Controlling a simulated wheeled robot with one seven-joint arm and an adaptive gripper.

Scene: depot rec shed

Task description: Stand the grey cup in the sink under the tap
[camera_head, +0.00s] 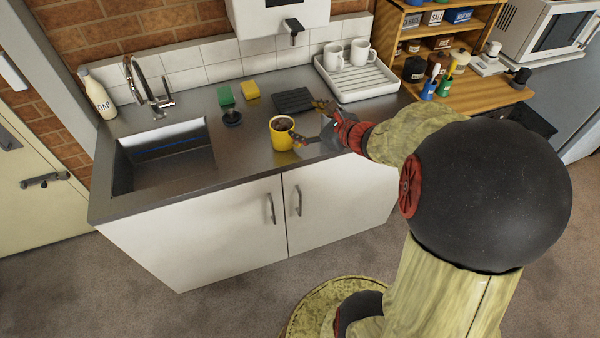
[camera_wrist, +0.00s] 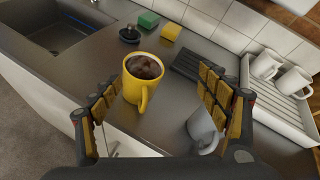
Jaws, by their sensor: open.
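The grey cup (camera_wrist: 203,132) stands on the counter in the wrist view, low and close to the right finger, which partly covers it. In the head view the grey cup (camera_head: 331,145) shows just below my gripper (camera_head: 312,122), partly hidden by it. My gripper (camera_wrist: 158,88) is open, with nothing held. I cannot tell whether a finger touches the cup. The sink (camera_head: 165,155) is an empty steel basin at the left of the counter. The tap (camera_head: 148,88) rises behind it, its curved spout over the basin's back edge.
A yellow mug (camera_head: 282,136) with dark contents stands between the grey cup and the sink. A white drainer (camera_head: 370,90) holds white mugs.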

